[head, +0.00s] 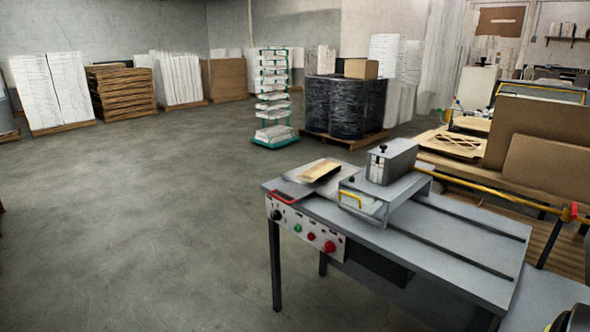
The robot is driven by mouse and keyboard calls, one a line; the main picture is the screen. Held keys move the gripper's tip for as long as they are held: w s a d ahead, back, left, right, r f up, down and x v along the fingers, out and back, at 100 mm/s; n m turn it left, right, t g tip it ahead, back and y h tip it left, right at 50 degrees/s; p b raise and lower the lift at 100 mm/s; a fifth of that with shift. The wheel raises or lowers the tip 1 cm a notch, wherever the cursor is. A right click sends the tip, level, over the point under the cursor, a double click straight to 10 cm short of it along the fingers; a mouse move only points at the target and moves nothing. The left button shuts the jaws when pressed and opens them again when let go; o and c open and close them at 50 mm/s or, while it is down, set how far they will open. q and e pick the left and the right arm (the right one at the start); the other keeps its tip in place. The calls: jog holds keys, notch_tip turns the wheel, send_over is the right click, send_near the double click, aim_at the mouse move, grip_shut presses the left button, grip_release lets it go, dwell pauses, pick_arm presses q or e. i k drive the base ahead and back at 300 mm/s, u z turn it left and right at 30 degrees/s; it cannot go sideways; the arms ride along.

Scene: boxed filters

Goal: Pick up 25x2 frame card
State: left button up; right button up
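No label reading 25x2 is legible, so I cannot tell for sure which piece is the frame card. A tan card with dark cut-out openings (455,143) lies flat on the bench at the right. A small tan piece (320,171) lies on the plate at the left end of the grey machine table (455,240). Large brown cardboard sheets (548,167) stand tilted behind the table at the right. Neither of my grippers is in view.
A grey press head (391,162) stands on the machine table, with a yellow bar behind it. A black-wrapped pallet load (345,105) and a teal rack (274,136) stand farther back. Stacked sheets line the back wall. The floor (150,220) at left is clear.

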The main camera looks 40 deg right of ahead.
aim_at(316, 171)
jog(key=u, duration=0.3)
jog(key=i, duration=1.85)
jog(key=z, duration=0.85)
jog(key=i, duration=1.2)
jog(key=z, duration=1.2)
